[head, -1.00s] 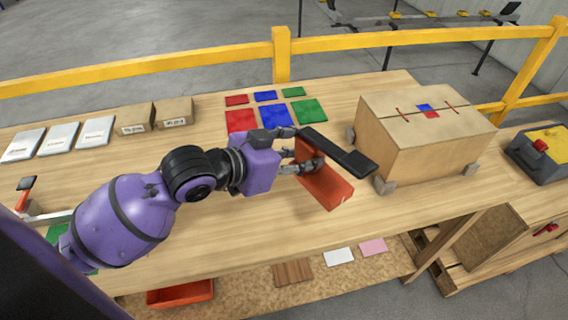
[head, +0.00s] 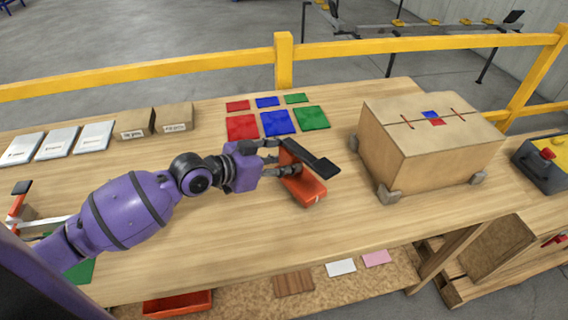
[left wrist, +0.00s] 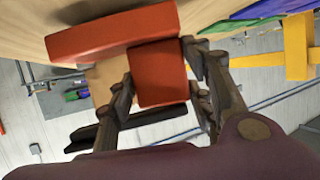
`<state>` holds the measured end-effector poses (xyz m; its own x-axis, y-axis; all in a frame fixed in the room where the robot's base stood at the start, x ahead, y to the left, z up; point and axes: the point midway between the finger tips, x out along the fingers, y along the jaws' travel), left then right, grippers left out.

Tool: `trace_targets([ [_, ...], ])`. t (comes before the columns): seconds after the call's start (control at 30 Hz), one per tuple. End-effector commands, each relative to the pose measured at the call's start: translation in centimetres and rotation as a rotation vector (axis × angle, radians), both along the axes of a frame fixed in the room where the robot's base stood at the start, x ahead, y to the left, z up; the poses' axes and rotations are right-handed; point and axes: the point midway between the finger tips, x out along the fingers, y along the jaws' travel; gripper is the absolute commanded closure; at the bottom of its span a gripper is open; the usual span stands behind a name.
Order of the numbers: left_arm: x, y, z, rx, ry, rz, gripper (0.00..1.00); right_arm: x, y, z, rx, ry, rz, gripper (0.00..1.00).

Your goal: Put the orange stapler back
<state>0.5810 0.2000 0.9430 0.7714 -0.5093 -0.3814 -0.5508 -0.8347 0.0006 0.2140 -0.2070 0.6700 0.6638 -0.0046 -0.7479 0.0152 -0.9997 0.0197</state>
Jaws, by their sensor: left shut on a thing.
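The orange stapler (head: 303,186) has an orange-red body and a long black top arm. My left gripper (head: 284,160) is shut on it, near the middle of the wooden table. Whether the stapler touches the table is hard to tell. In the left wrist view, the orange body (left wrist: 158,72) sits between the two fingers of the left gripper (left wrist: 160,85), and a longer orange part lies beyond it. My right gripper is not in view.
A taped cardboard box (head: 430,140) stands on the right. Red, blue and green mats (head: 275,122) lie behind the stapler. Small boxes (head: 134,123) and white packets (head: 58,142) are at the back left. A red-and-black item (head: 18,203) stands at the left edge.

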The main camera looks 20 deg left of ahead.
Motion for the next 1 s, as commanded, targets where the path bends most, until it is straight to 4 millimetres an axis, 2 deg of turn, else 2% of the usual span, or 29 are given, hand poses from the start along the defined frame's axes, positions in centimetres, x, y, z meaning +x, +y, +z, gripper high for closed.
trace_targets([
  [0.1,0.1,-0.1,-1.0,-0.004,-0.006,0.001,1.00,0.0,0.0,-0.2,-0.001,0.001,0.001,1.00],
  [0.5,0.1,-0.1,-1.4,-0.003,-0.008,0.000,1.00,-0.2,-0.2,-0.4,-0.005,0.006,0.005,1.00],
  [0.53,-0.1,0.0,-1.9,0.001,-0.001,0.001,0.52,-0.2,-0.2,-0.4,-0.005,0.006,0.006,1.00],
  [0.6,0.0,0.0,-1.8,0.001,-0.001,0.001,0.43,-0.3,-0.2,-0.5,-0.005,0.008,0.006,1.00],
  [0.67,0.0,0.0,-1.8,0.001,-0.001,0.001,0.35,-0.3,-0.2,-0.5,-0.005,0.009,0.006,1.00],
  [1.0,-0.1,0.0,-1.6,0.001,-0.001,0.001,0.35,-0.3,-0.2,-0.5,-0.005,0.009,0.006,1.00],
])
